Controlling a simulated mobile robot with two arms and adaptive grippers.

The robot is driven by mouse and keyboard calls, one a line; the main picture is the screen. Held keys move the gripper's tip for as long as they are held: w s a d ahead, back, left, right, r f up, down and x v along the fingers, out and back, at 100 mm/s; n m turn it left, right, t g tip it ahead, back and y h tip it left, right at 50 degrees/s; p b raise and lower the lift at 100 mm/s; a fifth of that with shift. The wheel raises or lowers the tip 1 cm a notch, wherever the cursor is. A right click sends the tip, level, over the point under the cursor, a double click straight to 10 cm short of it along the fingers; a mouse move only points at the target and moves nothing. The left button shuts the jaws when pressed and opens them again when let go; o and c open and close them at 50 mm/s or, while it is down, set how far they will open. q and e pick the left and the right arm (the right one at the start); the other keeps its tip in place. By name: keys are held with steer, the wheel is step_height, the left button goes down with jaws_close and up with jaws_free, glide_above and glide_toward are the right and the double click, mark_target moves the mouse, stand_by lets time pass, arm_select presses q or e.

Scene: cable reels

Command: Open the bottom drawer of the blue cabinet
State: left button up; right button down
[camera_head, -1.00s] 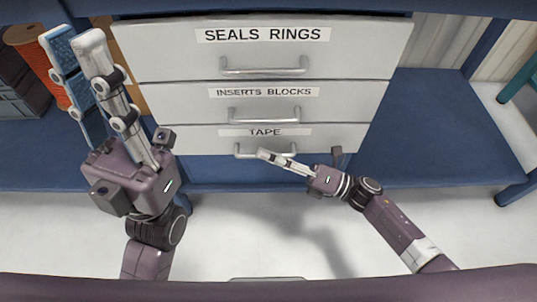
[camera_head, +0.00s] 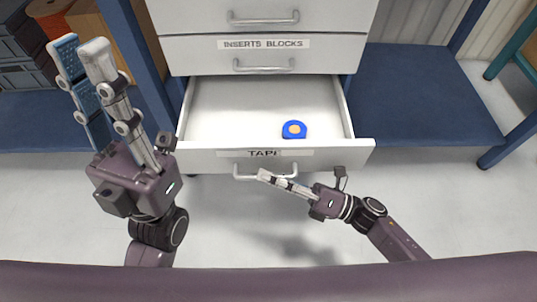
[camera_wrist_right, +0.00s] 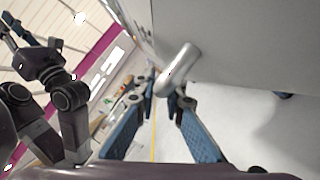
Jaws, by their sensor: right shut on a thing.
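The bottom drawer (camera_head: 220,157), labelled TAPE, stands pulled well out from the white drawer stack in the blue frame (camera_head: 410,110). Its inside shows, with a blue tape roll or tape measure (camera_head: 294,129) lying toward the right. My right gripper (camera_head: 264,176) is shut on the drawer's handle (camera_head: 240,170). The right wrist view shows the handle (camera_wrist_right: 180,66) between its blue-padded fingers. My left gripper (camera_head: 82,54) is raised at the left, away from the drawer, with its two fingers apart and nothing between them.
The INSERTS BLOCKS drawer (camera_head: 200,55) and the drawer above it are shut. An orange reel (camera_head: 50,8) and dark bins (camera_head: 22,75) stand at the back left. A blue shelf (camera_head: 425,95) to the right is empty. The floor in front is clear.

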steer(key=s+p, duration=0.1)
steer(key=s, duration=0.7)
steer(key=shift+s+p, duration=0.15)
steer(key=shift+p, duration=0.2)
steer(key=c, duration=2.3)
jaws_free()
steer(key=v, duration=1.2)
steer(key=shift+f, duration=0.15)
